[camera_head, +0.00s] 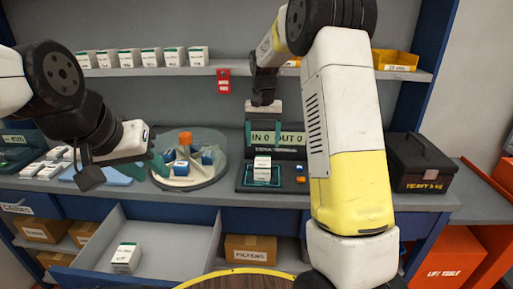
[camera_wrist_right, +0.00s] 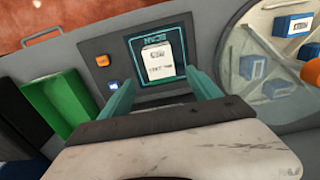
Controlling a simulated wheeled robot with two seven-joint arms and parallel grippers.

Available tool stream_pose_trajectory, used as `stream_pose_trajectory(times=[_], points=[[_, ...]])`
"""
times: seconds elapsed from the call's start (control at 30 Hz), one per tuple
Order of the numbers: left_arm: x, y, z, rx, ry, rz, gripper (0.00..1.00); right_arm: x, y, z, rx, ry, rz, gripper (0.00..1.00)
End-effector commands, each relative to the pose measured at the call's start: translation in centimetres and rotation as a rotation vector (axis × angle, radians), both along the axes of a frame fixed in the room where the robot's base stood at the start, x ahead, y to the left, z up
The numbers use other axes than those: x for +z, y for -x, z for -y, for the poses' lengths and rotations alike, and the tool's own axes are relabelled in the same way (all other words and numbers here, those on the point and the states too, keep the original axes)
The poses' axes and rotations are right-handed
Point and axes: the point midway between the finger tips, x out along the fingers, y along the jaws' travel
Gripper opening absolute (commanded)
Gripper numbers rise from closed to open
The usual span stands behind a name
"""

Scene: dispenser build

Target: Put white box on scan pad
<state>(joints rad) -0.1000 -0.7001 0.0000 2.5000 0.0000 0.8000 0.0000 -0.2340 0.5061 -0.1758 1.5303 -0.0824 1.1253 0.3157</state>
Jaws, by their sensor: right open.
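The white box (camera_head: 262,169) stands upright on the scan pad (camera_head: 247,182), inside its teal square outline. In the right wrist view the white box (camera_wrist_right: 158,63) lies within the outlined scan pad (camera_wrist_right: 181,39). My right gripper (camera_head: 263,146) is above the box, pointing down. Its two teal fingers are spread apart, and in the right wrist view the gripper (camera_wrist_right: 160,77) is open and empty, with the box just beyond the fingertips. My left gripper (camera_head: 157,162) is at the left beside the round tray; its finger gap is not clear.
A round turntable tray (camera_head: 215,178) with blue and white items stands left of the pad. A black heavy box (camera_head: 419,165) stands at the right. An open drawer (camera_head: 185,250) holds another white box (camera_head: 126,258). Several white boxes line the upper shelf (camera_head: 150,72).

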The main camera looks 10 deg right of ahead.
Motion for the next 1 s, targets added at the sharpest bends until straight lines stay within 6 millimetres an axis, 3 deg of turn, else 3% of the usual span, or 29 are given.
stream_pose_trajectory(times=[0.17, 0.27, 0.4, 0.6, 0.8, 1.0], points=[[0.0, 0.0, 0.0, 0.0, 0.0, 0.0, 0.36, 1.7, 0.6, 0.2, 0.004, -0.009, 0.011, 0.72], [0.0, 0.0, 0.0, 0.0, 0.0, 0.0, 0.36, 3.7, 2.1, 0.5, 0.014, -0.032, 0.044, 0.72], [0.0, 0.0, 0.0, 0.0, 0.0, 0.0, 0.36, 7.3, 6.2, 1.2, 0.045, -0.077, 0.121, 0.72], [0.0, 0.0, 0.0, 0.0, 0.0, 0.0, 0.36, 11.1, 13.2, 1.8, 0.104, -0.128, 0.247, 0.72], [0.0, 0.0, 0.0, 0.0, 0.0, 0.0, 0.36, 12.6, 20.6, 1.9, 0.164, -0.149, 0.377, 0.72], [0.0, 0.0, 0.0, 0.0, 0.0, 0.0, 0.36, 12.1, 26.6, 1.8, 0.216, -0.143, 0.495, 0.72]])
